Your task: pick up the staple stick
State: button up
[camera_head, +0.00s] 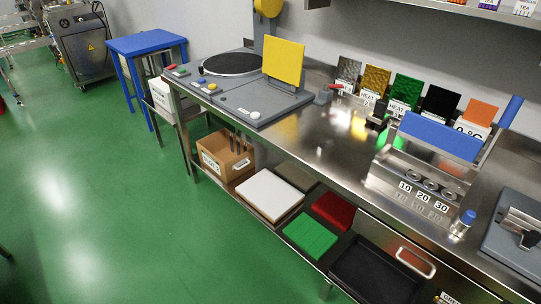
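I cannot make out a staple stick with certainty in the head view. A small black device (377,115) stands on the steel bench (300,150), in front of the upright coloured sheets. A small dark grey block (323,97) is to its left, with a red piece (335,87) next to it. On the right of the bench is a grey plate with a metal lever device (522,224). My gripper is not in view.
A grey machine with a dark disc (235,63) and a yellow panel (284,60) occupies the bench's left. A steel unit with a blue bar (440,136) stands right. The green floor at left is clear.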

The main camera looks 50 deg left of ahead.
aim_at(322, 148)
jog(key=u, duration=0.25)
jog(key=k, duration=0.6)
jog(key=u, duration=1.5)
jog(key=i, duration=1.65)
jog(key=u, duration=0.55)
jog(key=k, duration=0.45)
jog(key=u, duration=0.9)
